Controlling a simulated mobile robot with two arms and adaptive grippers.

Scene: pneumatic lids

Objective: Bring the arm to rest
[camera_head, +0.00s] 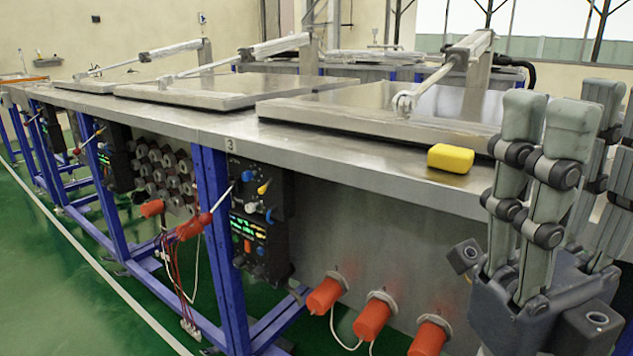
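My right gripper (585,120) is at the right edge of the head view, close to the camera. Its grey jointed fingers point upward and stand apart, with nothing visible between them. It is in front of the steel bench (330,155), and its fingers overlap the bench's right part in the picture. Part of the gripper is cut off by the frame edge. My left gripper is not in view.
A yellow block (450,158) lies on the bench edge, left of the gripper. Metal lids (375,105) with pneumatic arms lie flat on top. Orange plugs (373,318) and a control panel (254,215) stick out from the front. Green floor lies left.

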